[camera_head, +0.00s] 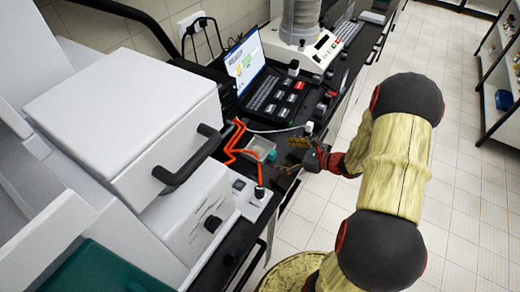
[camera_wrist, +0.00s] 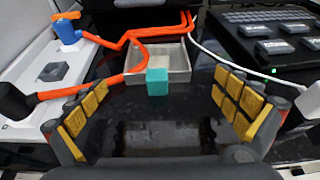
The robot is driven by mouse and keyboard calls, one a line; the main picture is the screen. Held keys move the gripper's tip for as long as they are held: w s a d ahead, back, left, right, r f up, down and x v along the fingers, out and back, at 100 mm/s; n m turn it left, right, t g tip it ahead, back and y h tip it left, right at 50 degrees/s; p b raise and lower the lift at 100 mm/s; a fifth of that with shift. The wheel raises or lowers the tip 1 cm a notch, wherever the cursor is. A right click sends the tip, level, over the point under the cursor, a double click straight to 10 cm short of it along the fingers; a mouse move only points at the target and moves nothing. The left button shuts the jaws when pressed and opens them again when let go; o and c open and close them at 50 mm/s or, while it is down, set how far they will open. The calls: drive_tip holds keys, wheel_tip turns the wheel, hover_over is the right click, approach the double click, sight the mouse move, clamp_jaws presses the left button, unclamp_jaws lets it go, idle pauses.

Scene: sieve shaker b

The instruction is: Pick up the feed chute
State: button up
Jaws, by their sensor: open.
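The feed chute appears to be the shallow, pale grey tray (camera_head: 260,146) with a small teal block at its near end, lying on the black bench. In the wrist view the tray (camera_wrist: 178,68) is at upper middle, with the teal block (camera_wrist: 157,82) upright at its front edge. My gripper (camera_head: 291,166) is just right of the teal block in the head view. In the wrist view my gripper (camera_wrist: 163,115) is open, with yellow-padded fingers wide apart on either side. The teal block lies ahead, between the finger lines, and nothing is held.
An orange cable (camera_head: 236,142) runs left of and behind the tray. A white cable (camera_wrist: 225,62) passes on its right. A white control box (camera_head: 250,198) stands at near left, a black keypad (camera_head: 277,97) behind. A large grey machine (camera_head: 130,120) fills the left.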

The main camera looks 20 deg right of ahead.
sight(271, 152)
drive_tip(key=x, duration=0.3)
drive_tip(key=b+x, duration=0.1)
drive_tip(key=x, duration=0.3)
drive_tip(key=shift+s+a+r, duration=0.1)
drive_tip(key=shift+a, duration=0.15)
drive_tip(key=shift+c, duration=0.5)
drive_tip(key=c, duration=1.1)
drive_tip(key=shift+c, duration=0.2)
